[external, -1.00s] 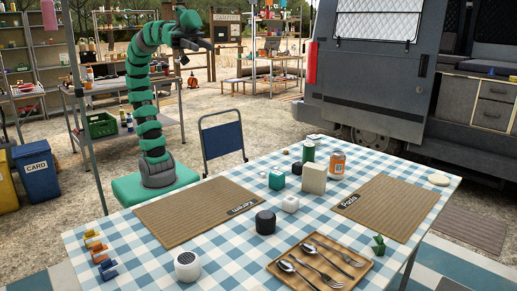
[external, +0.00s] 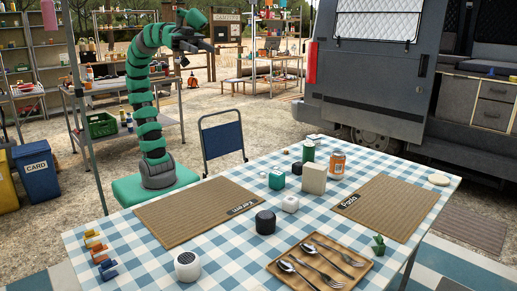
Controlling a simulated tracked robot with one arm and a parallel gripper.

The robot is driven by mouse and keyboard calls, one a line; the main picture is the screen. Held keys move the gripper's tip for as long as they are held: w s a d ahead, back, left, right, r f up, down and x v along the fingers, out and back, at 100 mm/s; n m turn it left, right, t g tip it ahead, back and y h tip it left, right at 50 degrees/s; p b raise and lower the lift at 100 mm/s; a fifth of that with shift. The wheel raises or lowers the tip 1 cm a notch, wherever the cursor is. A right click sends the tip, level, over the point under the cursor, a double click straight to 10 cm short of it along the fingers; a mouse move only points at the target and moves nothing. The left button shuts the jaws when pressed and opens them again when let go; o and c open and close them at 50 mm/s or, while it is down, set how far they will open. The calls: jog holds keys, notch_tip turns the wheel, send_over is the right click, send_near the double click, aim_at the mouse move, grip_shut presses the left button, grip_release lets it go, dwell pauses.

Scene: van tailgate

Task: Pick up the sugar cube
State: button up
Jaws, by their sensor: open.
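A small white cube (external: 290,203), which looks like the sugar cube, sits on the blue-and-white checked tablecloth (external: 225,240) near the middle of the table. It is in front of a beige block (external: 314,179) and behind a black rounded object (external: 265,222). My gripper (external: 207,44) is open and empty, high up behind the table's far edge. It is well apart from the white cube, up and to its left.
A teal cube (external: 277,180), a green can (external: 308,152) and an orange jar (external: 337,164) stand near the white cube. Brown mats (external: 190,215) lie on both sides. A cutlery tray (external: 285,270) is in front. A blue chair (external: 222,138) stands behind the table.

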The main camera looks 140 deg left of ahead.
jog(key=w+a+f+n+g+y+p, duration=0.2)
jog(key=w+a+f+n+g+p, duration=0.15)
jog(key=w+a+f, duration=0.4)
jog(key=n+g+h+p, duration=0.2)
jog(key=n+g+p, duration=0.2)
jog(key=n+g, duration=0.85)
send_over(263, 173)
jog(key=shift+n+t, duration=0.3)
jog(key=shift+n, duration=0.1)
notch_tip(263, 173, down, 38)
jog(key=shift+f, duration=0.1)
jog(key=shift+d+f+b, duration=0.1)
jog(key=shift+f+b, duration=1)
jog(key=shift+f, duration=1.35)
grip_shut()
